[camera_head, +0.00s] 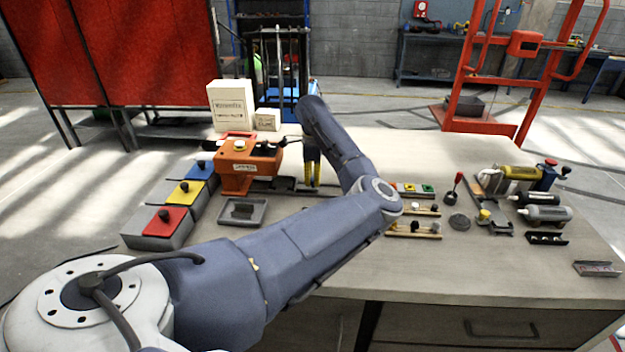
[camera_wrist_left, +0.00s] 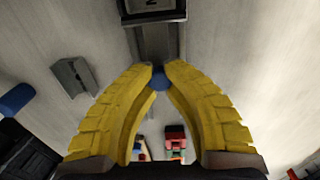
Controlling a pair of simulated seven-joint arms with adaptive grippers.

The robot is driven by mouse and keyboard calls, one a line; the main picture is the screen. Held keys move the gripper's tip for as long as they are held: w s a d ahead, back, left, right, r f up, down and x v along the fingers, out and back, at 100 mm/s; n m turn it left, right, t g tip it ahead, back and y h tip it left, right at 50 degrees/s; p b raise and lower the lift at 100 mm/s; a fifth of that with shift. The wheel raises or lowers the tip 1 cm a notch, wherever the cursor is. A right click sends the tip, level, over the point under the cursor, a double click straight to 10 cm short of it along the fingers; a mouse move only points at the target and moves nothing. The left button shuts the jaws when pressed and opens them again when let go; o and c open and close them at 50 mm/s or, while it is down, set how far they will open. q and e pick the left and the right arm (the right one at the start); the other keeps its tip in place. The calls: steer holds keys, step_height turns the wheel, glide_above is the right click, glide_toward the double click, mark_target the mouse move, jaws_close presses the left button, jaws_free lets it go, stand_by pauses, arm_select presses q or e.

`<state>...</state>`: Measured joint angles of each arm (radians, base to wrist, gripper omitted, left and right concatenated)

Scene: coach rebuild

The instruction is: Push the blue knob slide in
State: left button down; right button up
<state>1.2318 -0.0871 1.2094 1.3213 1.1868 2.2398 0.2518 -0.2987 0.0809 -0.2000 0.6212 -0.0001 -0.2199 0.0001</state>
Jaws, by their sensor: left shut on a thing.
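The blue knob (camera_wrist_left: 160,79) shows in the left wrist view between the tips of my yellow fingers, at the near end of a dark grey rail (camera_wrist_left: 158,42). My left gripper (camera_wrist_left: 160,72) is shut on this knob. A dark labelled block (camera_wrist_left: 153,10) stands over the far part of the rail. In the head view, my left gripper (camera_head: 312,183) points down at the table, just right of a low dark slide piece (camera_head: 284,183) beside the orange housing (camera_head: 250,163). The knob itself is hidden there behind the fingers. My right gripper is not in view.
Red (camera_head: 166,220), yellow (camera_head: 186,192) and blue boxes with black knobs stand at the left. A shallow grey tray (camera_head: 228,219) lies in front of the orange housing. Several small parts, a red-topped lever (camera_head: 453,190) and cylinders (camera_head: 545,214) lie at the right.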

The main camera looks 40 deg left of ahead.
arm_select(q)
steer(key=c, duration=1.2)
jaws_free()
steer(key=shift+o, duration=0.2)
step_height(320, 180, up, 12)
steer(key=shift+o, duration=0.2)
